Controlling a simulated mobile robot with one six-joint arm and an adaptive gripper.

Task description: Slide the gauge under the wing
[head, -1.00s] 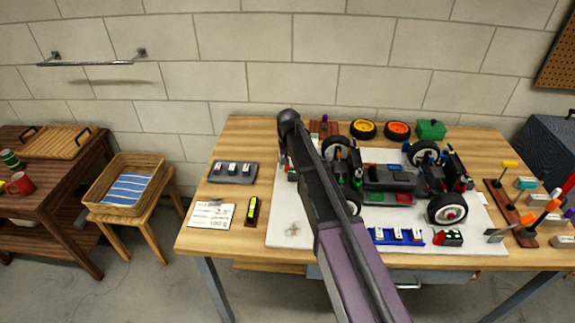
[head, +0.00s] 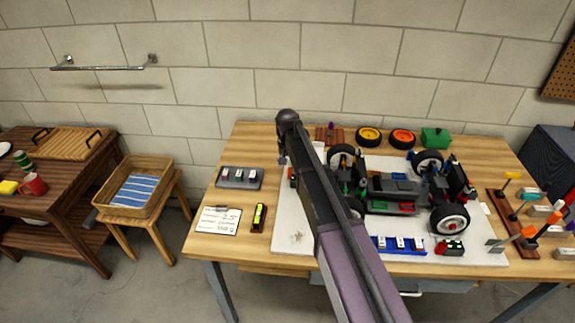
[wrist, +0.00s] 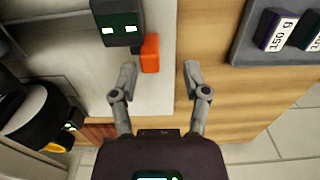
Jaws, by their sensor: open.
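My gripper (wrist: 157,82) is open and empty in the wrist view, over the left part of the worktable; in the head view my arm hides its fingers. An orange block (wrist: 150,53) lies between and just beyond the fingertips, apart from them. Beside it is a dark block with a green face and two white marks (wrist: 120,28). The orange block also shows left of my arm in the head view (head: 292,177). I cannot tell for sure which piece is the gauge. The race car (head: 391,187) stands on the white mat; my arm covers its left end, and no wing is clear.
A grey tray of weights (head: 239,178), a written card (head: 217,221) and a yellow-and-black bar (head: 259,217) lie left of the mat (head: 292,240). A blue rack (head: 398,244) lies in front of the car. Loose wheels (head: 369,137) stand behind. A tool rack (head: 505,206) stands at right.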

